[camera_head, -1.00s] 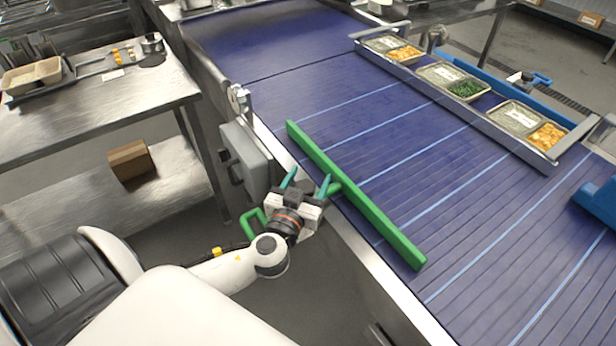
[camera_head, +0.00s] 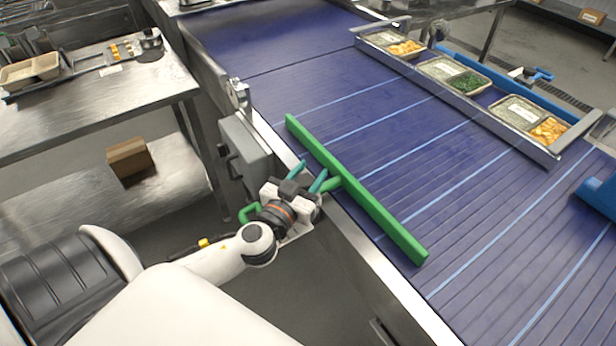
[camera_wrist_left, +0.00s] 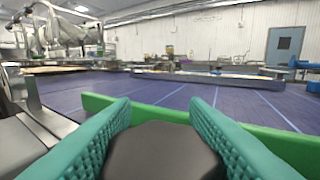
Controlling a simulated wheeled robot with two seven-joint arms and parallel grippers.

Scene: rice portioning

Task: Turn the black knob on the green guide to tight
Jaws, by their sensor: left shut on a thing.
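The green guide (camera_head: 375,207) is a long bar lying at a slant over the blue conveyor belt, with a short green stem reaching to the belt's near edge. It also crosses the left wrist view (camera_wrist_left: 150,110) behind the fingers. My left gripper (camera_head: 311,175) is at the near edge of the belt by the stem, its teal fingers pointing toward the guide. In the left wrist view the black knob (camera_wrist_left: 162,152) sits between the two teal fingers, which are shut on it. In the head view the knob is mostly hidden by the gripper. My right gripper is out of view.
Trays of food stand behind a metal rail (camera_head: 470,95) across the belt (camera_head: 320,60). A grey box (camera_head: 245,145) is fixed to the conveyor's near side. A steel table (camera_head: 90,100) stands at left, with a cardboard box (camera_head: 130,158) on its lower shelf.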

